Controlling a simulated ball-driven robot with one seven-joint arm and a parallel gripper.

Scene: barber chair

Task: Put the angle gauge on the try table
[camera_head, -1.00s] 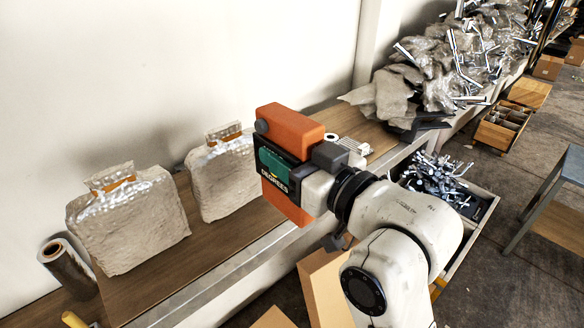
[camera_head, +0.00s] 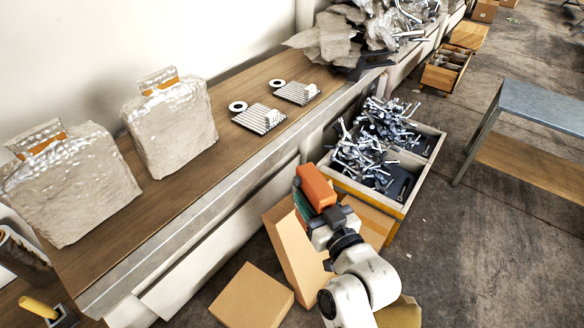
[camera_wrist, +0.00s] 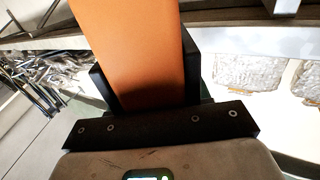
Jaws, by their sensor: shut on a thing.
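The angle gauge (camera_head: 316,187) is an orange block with a dark and green face. My gripper (camera_head: 322,214) is shut on it and holds it in the air, in front of the long bench and above the cardboard boxes. In the wrist view the orange gauge (camera_wrist: 130,45) stands between the black fingers of my gripper (camera_wrist: 145,88) and hides what lies behind it. A table with a grey metal top (camera_head: 545,105) and a wooden lower shelf stands at the right, apart from the gauge; it seems to be the try table. Its visible top is bare.
The long wooden bench (camera_head: 190,215) carries wrapped packages (camera_head: 170,125), ribbed plates (camera_head: 260,118) and rings. A crate of metal parts (camera_head: 400,207) stands between my gripper and the table. Cardboard boxes (camera_head: 252,297) lie on the floor. Floor (camera_head: 480,240) at the right is clear.

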